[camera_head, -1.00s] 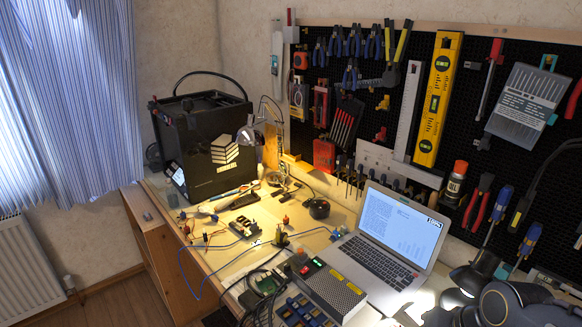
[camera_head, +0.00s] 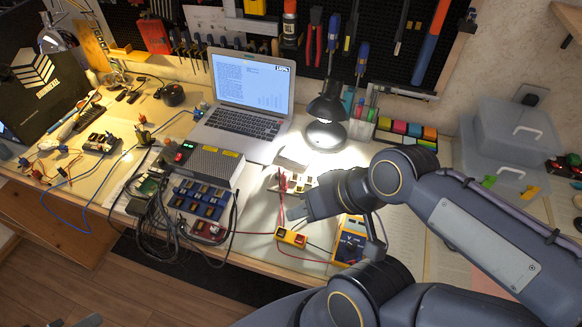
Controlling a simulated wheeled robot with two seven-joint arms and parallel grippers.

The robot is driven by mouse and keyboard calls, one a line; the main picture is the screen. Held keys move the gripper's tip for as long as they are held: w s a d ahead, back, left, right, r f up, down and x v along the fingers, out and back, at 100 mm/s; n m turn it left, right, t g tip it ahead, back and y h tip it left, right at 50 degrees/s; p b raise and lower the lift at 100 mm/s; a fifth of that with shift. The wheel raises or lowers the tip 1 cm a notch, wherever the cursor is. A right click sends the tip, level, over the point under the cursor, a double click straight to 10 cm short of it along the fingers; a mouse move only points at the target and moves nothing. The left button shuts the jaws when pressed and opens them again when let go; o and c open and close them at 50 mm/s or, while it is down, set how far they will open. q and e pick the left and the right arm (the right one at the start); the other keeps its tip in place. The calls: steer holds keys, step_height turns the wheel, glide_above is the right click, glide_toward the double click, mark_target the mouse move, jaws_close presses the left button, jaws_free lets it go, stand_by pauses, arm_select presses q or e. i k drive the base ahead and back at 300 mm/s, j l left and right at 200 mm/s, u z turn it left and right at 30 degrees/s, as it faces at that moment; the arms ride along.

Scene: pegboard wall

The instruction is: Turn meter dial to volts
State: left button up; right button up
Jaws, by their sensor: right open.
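A yellow and dark blue meter (camera_head: 349,246) lies on the bench near its front edge, in the lower middle of the head view. My right arm covers part of it, and its dial setting cannot be read. My right gripper (camera_head: 293,210) is open, above the bench to the upper left of the meter and apart from it. My left gripper cannot be made out.
A small yellow box with red parts (camera_head: 291,237) and thin red leads lie left of the meter. A grey power unit (camera_head: 208,168) and an open laptop (camera_head: 240,130) stand further left. A lit lamp (camera_head: 326,110) stands behind my right gripper. Clear plastic boxes (camera_head: 510,150) stand at right.

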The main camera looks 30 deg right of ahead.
mark_target(351, 246)
steer(key=z, duration=1.95)
